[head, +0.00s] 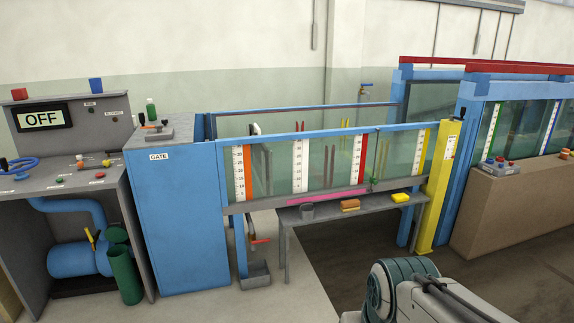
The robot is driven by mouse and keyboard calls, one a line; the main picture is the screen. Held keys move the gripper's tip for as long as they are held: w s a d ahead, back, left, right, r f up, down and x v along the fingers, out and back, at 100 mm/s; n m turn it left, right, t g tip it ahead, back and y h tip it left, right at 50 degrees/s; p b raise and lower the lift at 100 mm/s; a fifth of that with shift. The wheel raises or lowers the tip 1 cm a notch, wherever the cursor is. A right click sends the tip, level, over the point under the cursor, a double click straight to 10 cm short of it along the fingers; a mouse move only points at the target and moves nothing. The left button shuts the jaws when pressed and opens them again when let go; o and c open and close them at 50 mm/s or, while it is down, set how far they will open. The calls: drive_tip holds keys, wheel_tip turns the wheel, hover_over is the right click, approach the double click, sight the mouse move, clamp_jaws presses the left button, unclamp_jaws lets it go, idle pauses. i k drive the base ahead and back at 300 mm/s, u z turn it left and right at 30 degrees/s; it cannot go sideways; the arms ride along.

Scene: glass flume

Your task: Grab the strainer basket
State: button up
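A small dark grey round container (307,210) stands on the left end of a low grey bench (345,209) in front of the glass flume. It looks most like the strainer basket, but it is too small here to tell mesh or handle. A green open-topped cylinder (125,275) stands on the floor at the left, by the blue pump. Part of my arm shows at the bottom right, well apart from the bench. My gripper is not in view.
An orange-brown block (350,205) and a yellow block (400,197) share the bench. A yellow post (437,190) stands at the bench's right. Floor in front is clear.

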sight(306, 210)
drive_tip(key=z, duration=0.1)
drive_tip(key=i, duration=1.65)
drive_tip(key=u, duration=0.2)
drive_tip(key=i, duration=1.6)
drive_tip(key=u, duration=0.3)
